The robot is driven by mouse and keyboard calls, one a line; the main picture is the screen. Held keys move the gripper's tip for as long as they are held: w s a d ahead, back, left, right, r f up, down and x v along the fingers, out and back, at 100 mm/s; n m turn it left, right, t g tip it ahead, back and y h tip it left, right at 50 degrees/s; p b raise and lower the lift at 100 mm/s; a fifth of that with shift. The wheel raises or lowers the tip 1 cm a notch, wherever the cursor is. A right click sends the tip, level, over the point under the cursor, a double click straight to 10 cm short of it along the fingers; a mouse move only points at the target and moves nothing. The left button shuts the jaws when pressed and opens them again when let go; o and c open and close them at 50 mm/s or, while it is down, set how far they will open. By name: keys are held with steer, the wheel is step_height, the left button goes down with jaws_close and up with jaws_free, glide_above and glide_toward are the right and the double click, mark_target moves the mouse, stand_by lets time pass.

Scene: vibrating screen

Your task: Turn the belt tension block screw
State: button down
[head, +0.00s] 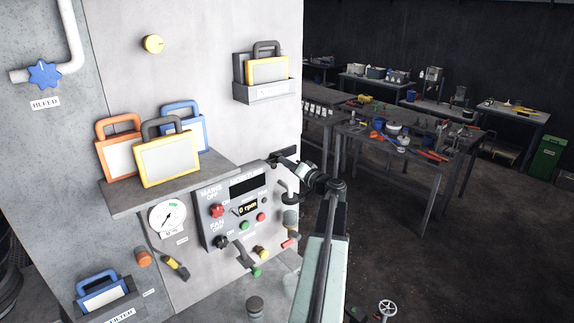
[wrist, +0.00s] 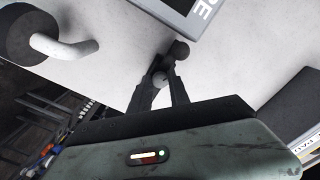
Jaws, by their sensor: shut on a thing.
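My gripper (wrist: 168,77) is shut on a small dark ball-ended handle (wrist: 181,49) in the wrist view. One ball stands out beyond my fingertips and another round end sits between them. The handle is in front of the pale wall, below the corner of a grey panel. In the head view my gripper (head: 284,157) is at the upper right edge of the control panel (head: 210,232), and my arm hides part of the wall there. I see no label naming the belt tension block, and I cannot tell whether this handle is its screw.
A grey wall holder (head: 266,92) with framed tags hangs above my gripper. A shelf (head: 168,190) bears several tags. Workbenches (head: 405,150) stand at the right, beyond open floor.

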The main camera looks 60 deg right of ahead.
steer(key=c, duration=1.2)
jaws_free()
steer(key=shift+s, duration=0.1)
steer(key=v, duration=0.7)
steer(key=shift+s+a, duration=0.15)
steer(key=shift+s, duration=0.1)
